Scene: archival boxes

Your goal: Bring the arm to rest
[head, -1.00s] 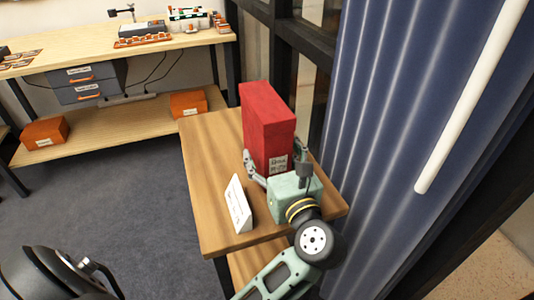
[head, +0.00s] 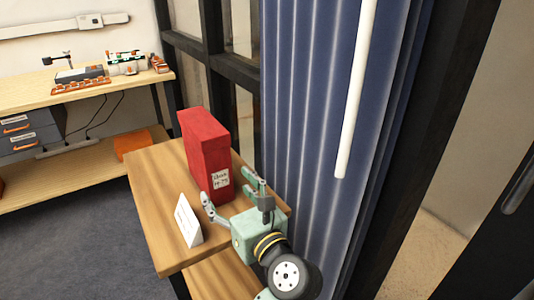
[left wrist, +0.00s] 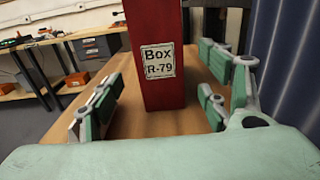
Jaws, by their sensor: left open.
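My left gripper (head: 230,196) is open and empty, just in front of the red archival box in the head view. The red box (head: 205,150) stands upright on the small wooden table (head: 160,205), with a white label on its near face. In the left wrist view the box (left wrist: 152,85) stands ahead between the spread fingers (left wrist: 165,95), and its label reads "Box R-79". The fingers look clear of the box. My right gripper is not in view.
A white card sign (head: 187,221) stands on the table left of my left gripper. A blue curtain (head: 310,110) hangs close on the right. A long workbench (head: 60,103) with equipment stands at the back left. Open grey floor (head: 70,245) lies at lower left.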

